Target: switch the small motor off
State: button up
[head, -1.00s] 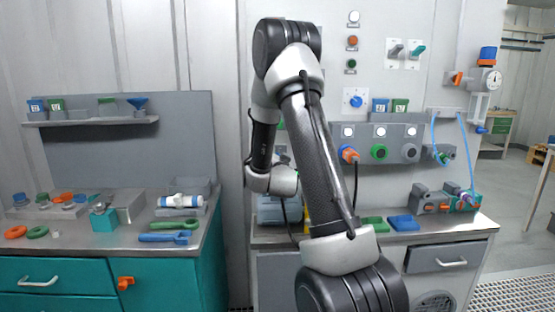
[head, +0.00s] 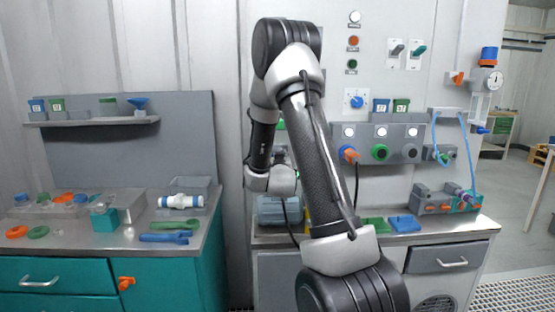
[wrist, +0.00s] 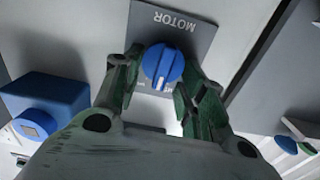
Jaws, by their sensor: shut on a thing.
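In the wrist view a round blue knob (wrist: 163,66) with a white pointer line sits on a grey plate (wrist: 192,22) marked MOTOR, seen upside down. My gripper (wrist: 165,82) has its green-lined fingers on either side of the knob and is shut on it. The pointer line runs toward the lower edge of the picture; the small marks under the knob are partly hidden by the fingers. In the head view my arm hides the gripper and this knob. A grey-blue machine body (head: 273,211), perhaps the motor, shows partly behind my arm on the right bench.
A blue block (wrist: 46,105) stands close left of my gripper in the wrist view. In the head view a wall panel (head: 395,158) carries several coloured sockets, with a blue dial (head: 357,101) above. Green and blue pieces lie on the right bench (head: 440,231).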

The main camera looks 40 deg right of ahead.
jog(key=n, duration=0.6)
jog(key=shift+w+a+f, duration=0.1)
jog(key=shift+w+a, duration=0.05)
jog(key=shift+a, duration=0.15)
dwell(0.4)
jog(key=o, duration=0.9)
jog(key=v, duration=1.2)
